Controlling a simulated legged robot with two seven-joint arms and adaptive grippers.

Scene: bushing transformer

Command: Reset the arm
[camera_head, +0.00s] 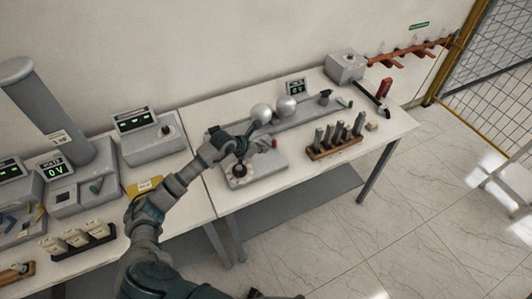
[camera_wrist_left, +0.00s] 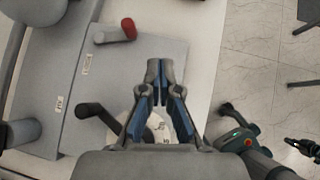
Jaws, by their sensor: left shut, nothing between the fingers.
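My left arm reaches in from the bottom of the head view to the right-hand table. Its gripper (camera_head: 250,138) is over the grey control box (camera_head: 265,163), near the box's back edge. In the left wrist view the two fingers meet at the tips (camera_wrist_left: 158,72), and nothing is between them. A round dial with a black lever (camera_wrist_left: 97,113) lies below and beside the fingers; whether they touch it I cannot tell. A dark arm part, which seems to be my right arm, shows at the right of the wrist view; its fingers are too unclear to judge.
Two silver spheres (camera_head: 286,107) stand on a long grey base behind the control box. A wooden rack (camera_head: 333,149) of several grey pieces is to the right. A red-handled lever (camera_wrist_left: 128,29) is ahead of the fingers. Open floor lies in front of the tables.

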